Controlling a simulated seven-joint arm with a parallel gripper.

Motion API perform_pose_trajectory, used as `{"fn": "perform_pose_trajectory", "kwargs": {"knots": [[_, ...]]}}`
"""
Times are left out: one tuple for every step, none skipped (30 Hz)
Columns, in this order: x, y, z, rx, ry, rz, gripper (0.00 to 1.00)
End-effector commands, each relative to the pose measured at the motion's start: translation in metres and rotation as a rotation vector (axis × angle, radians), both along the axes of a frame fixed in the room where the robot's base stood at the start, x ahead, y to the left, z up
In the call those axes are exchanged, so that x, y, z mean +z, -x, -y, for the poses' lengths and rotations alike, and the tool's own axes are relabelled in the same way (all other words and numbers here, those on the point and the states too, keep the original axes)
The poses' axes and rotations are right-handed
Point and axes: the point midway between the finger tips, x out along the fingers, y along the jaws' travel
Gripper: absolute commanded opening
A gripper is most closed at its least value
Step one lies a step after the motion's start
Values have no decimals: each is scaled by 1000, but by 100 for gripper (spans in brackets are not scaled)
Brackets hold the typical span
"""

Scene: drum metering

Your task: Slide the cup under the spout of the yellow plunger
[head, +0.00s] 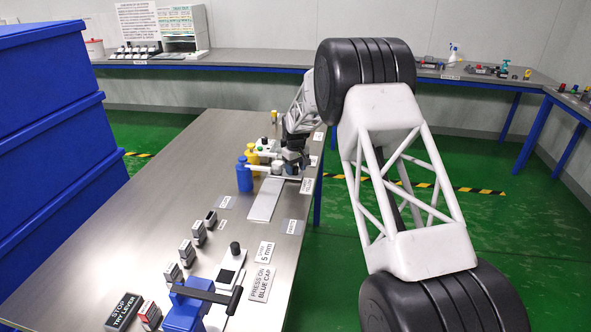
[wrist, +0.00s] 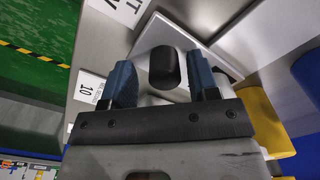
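The yellow plunger (head: 253,158) stands on the steel table behind a blue one and shows as a yellow cylinder (wrist: 262,118) at the right of the wrist view. Its spout is hard to make out. My gripper (head: 292,163) is low over the table, just right of the plungers. In the wrist view my gripper (wrist: 163,64) is open, with a dark blue finger on each side of a black rounded piece (wrist: 165,68). Gaps show between it and the fingers. I cannot tell whether it is the cup or a knob; no cup is otherwise clear.
The blue plunger (head: 244,176) stands nearest the front, with a pale strip (head: 265,200) on the table before it. A white device with a black knob (head: 235,248), small blocks and labels lie nearer. Blue bins (head: 50,130) rise at left.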

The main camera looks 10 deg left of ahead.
Motion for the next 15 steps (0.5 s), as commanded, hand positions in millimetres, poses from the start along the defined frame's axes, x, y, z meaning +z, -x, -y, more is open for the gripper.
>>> {"fn": "perform_pose_trajectory", "kwargs": {"knots": [[-1, 1, 0, 0, 0, -1, 54], [-1, 1, 0, 0, 1, -2, 54], [-1, 1, 0, 0, 1, -2, 54], [-1, 1, 0, 0, 1, -2, 54], [-1, 1, 0, 0, 1, -3, 54], [-1, 1, 0, 1, 1, -4, 54], [-1, 1, 0, 1, 1, -4, 54], [-1, 2, 0, 1, 1, -4, 54], [0, 2, 0, 1, 1, -4, 54], [1, 2, 0, 1, 1, -4, 54], [2, 2, 0, 1, 1, -4, 54], [4, 2, 0, 1, 1, -4, 54], [6, 2, 0, 1, 1, -4, 54], [9, 2, 0, 1, 1, -4, 54], [12, 2, 0, 1, 1, -4, 54]]}}
